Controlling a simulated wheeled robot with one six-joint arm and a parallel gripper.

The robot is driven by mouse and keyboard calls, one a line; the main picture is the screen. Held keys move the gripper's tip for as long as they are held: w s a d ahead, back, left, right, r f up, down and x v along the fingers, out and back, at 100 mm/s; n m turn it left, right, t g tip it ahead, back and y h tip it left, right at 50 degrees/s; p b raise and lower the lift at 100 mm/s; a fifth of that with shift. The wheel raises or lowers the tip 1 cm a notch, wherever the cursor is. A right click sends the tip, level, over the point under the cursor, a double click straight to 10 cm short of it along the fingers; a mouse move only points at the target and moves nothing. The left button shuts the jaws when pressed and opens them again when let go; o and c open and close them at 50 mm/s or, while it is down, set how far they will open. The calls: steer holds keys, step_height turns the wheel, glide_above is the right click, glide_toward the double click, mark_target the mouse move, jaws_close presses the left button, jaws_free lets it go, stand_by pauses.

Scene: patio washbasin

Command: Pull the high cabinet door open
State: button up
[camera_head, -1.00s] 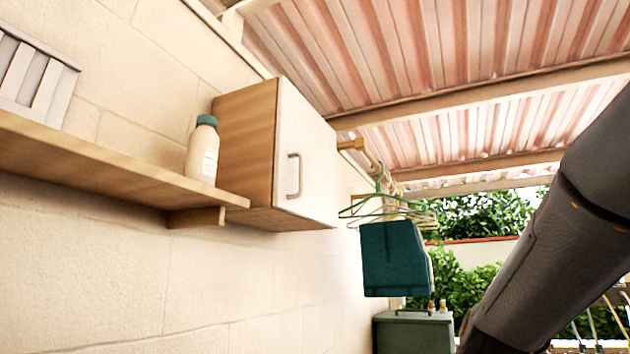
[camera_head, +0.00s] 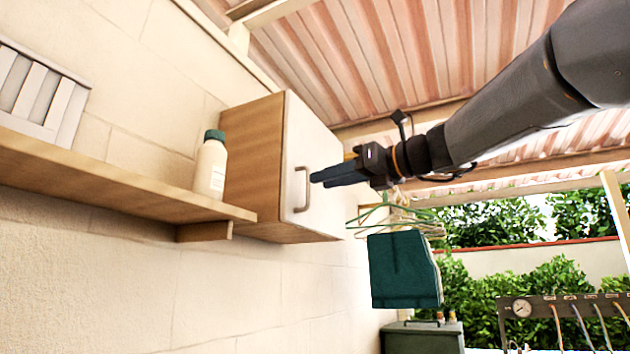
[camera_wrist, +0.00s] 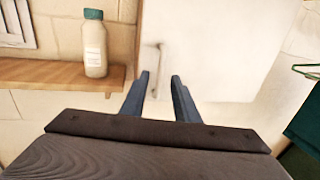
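The high cabinet (camera_head: 252,165) is a wooden box on the wall with a white door (camera_head: 318,150), which looks closed. A grey bar handle (camera_head: 303,190) stands upright near the door's left edge. In the wrist view the door (camera_wrist: 205,50) fills the upper middle, and the handle (camera_wrist: 156,70) shows ahead, between the lines of the fingers. My gripper (camera_head: 314,179) is in front of the door close to the handle. In the wrist view my gripper (camera_wrist: 160,76) has its two blue-black fingers apart with nothing between them. Whether a finger touches the handle I cannot tell.
A wooden shelf (camera_head: 120,180) left of the cabinet holds a white bottle with a green cap (camera_head: 210,167) and a slatted grey-white object (camera_head: 40,95). Green hangers (camera_head: 385,218) and a dark green cloth (camera_head: 403,270) hang to the right. Free air lies below the cabinet.

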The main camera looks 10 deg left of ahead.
steer(key=shift+p+x, duration=0.5)
steer(key=shift+x, duration=1.55)
jaws_close()
